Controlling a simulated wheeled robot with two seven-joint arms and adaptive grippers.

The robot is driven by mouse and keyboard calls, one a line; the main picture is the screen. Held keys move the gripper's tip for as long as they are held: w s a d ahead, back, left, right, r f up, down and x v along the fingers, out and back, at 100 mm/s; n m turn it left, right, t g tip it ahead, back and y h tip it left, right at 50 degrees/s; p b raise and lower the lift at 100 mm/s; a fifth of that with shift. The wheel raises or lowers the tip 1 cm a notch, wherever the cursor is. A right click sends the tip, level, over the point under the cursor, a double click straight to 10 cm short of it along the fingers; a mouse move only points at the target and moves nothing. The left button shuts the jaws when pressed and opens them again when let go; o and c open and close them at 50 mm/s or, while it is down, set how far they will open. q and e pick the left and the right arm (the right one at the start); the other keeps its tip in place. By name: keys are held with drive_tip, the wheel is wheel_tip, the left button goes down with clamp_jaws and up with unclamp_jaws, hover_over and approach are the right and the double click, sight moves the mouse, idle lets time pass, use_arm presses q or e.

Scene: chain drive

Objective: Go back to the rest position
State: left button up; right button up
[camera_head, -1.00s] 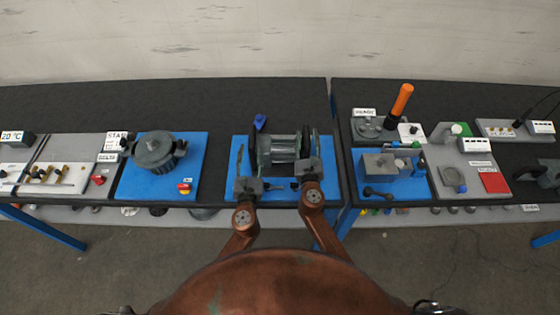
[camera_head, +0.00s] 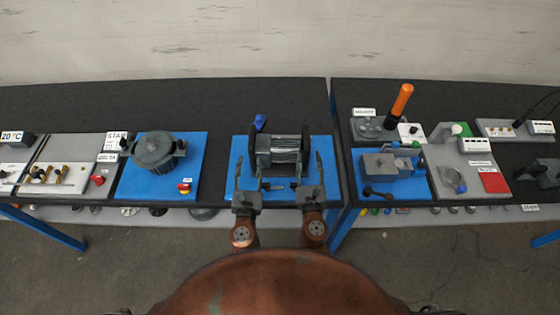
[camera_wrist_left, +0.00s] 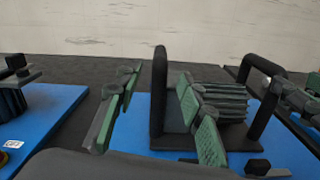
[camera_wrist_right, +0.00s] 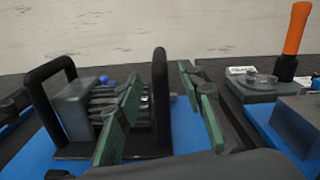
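The grey ribbed device (camera_head: 279,149) with two black upright handles stands on a blue base plate (camera_head: 239,150) in the middle of the bench. My left gripper (camera_head: 248,166) is open on its near left side. In the left wrist view, its green-padded fingers stand apart with the left black handle (camera_wrist_left: 158,95) showing between them. My right gripper (camera_head: 310,166) is open on the near right side. In the right wrist view, the right black handle (camera_wrist_right: 160,95) shows between its spread fingers. Neither gripper appears to hold anything. Contact with the handles cannot be told.
A round grey pot (camera_head: 155,152) on a blue plate stands to the left. A grey vice-like fixture (camera_head: 392,164) and an orange-handled tool (camera_head: 402,98) stand to the right. A blue piece (camera_head: 260,121) lies behind the device. The floor before the bench shows free room.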

drive_tip(key=shift+s, duration=0.9)
